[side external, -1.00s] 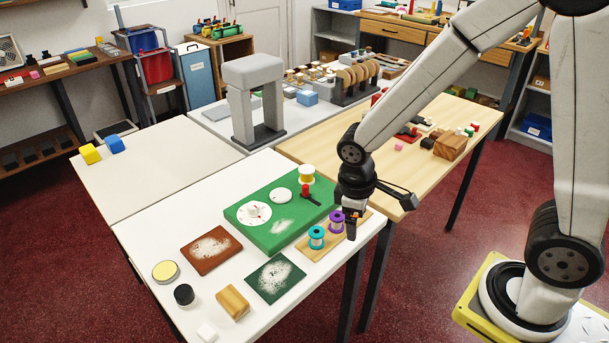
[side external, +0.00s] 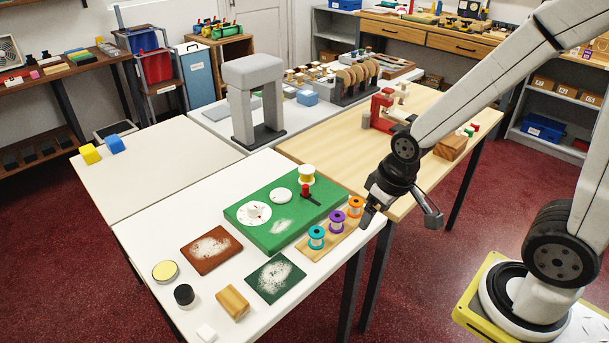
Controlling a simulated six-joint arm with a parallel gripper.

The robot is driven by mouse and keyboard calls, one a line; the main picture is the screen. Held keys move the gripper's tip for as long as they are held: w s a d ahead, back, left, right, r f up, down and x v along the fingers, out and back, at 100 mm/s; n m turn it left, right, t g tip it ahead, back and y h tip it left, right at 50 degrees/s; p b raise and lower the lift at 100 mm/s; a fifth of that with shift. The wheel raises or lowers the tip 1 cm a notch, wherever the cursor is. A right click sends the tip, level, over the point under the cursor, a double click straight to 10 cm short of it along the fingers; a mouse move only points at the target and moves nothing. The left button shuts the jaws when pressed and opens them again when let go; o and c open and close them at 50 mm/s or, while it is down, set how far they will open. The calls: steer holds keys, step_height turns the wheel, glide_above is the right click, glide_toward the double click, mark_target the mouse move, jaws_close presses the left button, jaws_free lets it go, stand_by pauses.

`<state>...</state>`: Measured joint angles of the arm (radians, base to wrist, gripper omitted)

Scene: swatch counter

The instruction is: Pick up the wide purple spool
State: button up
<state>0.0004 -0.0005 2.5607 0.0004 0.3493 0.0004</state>
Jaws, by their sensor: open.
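The purple spool (side external: 337,222) stands upright on a narrow wooden board (side external: 318,249) near the right corner of the white table. It is the middle one of three spools, between a teal spool (side external: 316,238) and an orange spool (side external: 355,207). My gripper (side external: 370,215) is open and empty. In the picture it is just right of the orange and purple spools, over the table's right edge, apart from the purple spool. My fingertips are small and dark here, and their exact height is hard to tell.
A green board (side external: 285,214) with white discs, a yellow spool (side external: 307,174) and a red-black piece (side external: 307,194) lies left of the spools. A dark green swatch (side external: 268,278) and a wooden block (side external: 232,303) lie in front. A wooden table (side external: 330,150) adjoins behind.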

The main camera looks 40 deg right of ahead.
stand_by(0.4)
steer(key=shift+c, duration=1.1)
steer(key=shift+r, duration=0.15)
